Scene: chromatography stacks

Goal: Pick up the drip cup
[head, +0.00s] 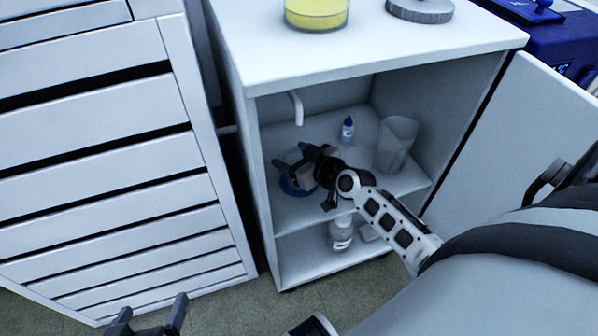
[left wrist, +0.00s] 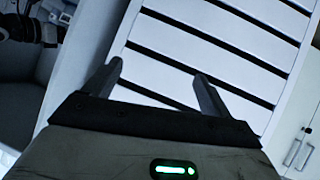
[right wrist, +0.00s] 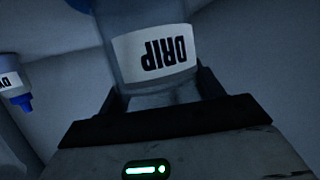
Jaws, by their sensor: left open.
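The drip cup shows in the right wrist view as a pale cup (right wrist: 157,88) with a white label reading DRIP upside down. It lies between the two fingers of my right gripper (right wrist: 160,85), whose jaws are around its sides. I cannot tell whether the fingers press on it. In the head view my right gripper (head: 293,165) reaches into the open cabinet, on the left of its upper shelf, and largely hides the cup. My left gripper (head: 152,306) is open and empty at the bottom left, in front of the drawers; its fingers also show in the left wrist view (left wrist: 158,80).
A blue-capped dropper bottle (head: 347,131) and a clear beaker (head: 396,145) stand right of my gripper on the shelf (head: 300,212). A blue ring (head: 289,188) lies below the gripper. A bottle (head: 341,234) stands below. The cabinet door (head: 520,150) is open at right.

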